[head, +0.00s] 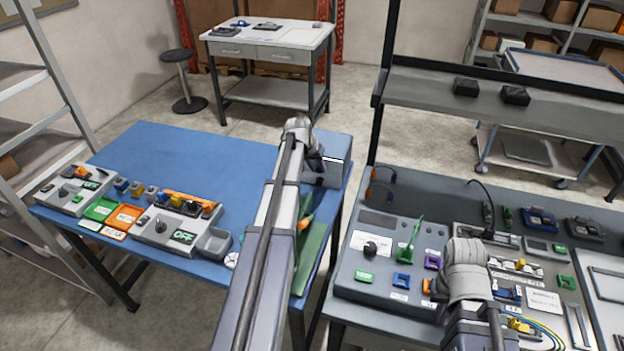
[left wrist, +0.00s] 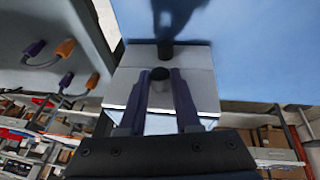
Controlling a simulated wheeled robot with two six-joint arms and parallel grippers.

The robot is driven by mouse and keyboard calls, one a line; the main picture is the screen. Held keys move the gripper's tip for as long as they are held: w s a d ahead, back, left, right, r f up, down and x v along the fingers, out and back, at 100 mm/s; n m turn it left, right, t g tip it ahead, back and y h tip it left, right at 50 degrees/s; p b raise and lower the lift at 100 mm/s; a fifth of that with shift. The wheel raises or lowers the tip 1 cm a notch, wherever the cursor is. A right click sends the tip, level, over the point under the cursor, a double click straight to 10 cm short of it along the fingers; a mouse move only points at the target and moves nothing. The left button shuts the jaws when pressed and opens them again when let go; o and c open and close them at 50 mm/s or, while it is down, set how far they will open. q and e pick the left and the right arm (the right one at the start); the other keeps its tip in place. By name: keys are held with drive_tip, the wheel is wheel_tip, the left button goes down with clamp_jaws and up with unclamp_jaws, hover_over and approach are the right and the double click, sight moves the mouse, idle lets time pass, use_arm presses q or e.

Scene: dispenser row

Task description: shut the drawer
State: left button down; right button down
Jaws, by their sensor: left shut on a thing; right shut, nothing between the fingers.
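A grey box-like drawer unit (head: 336,150) stands at the right end of the blue table (head: 190,150), partly hidden behind my left arm. In the left wrist view the unit's grey front (left wrist: 204,88) fills the middle. My left gripper (left wrist: 160,88) has its two purple fingers on either side of a dark round knob (left wrist: 160,73) and is shut on it. A second dark stub (left wrist: 165,50) shows just beyond. I cannot tell how far out the drawer is. My right arm is over the right bench; its gripper is not visible.
A green panel (head: 312,255) lies beside my left arm. The right bench holds a crowded control panel (head: 375,280). The blue table's back left is clear.

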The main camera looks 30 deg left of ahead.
use_arm(q)
drive_tip(key=shift+w+a, duration=0.15)
drive_tip(key=shift+w, duration=0.2)
drive_tip(key=c, duration=0.6)
unclamp_jaws()
use_arm(e)
drive_tip(key=shift+r, duration=0.1)
use_arm(q)
drive_tip(key=p+v, duration=0.7)
drive_tip(key=shift+s+r, duration=0.2)
drive_tip(key=shift+r, duration=0.15)
use_arm(e)
wheel_tip(320, 180, up, 7)
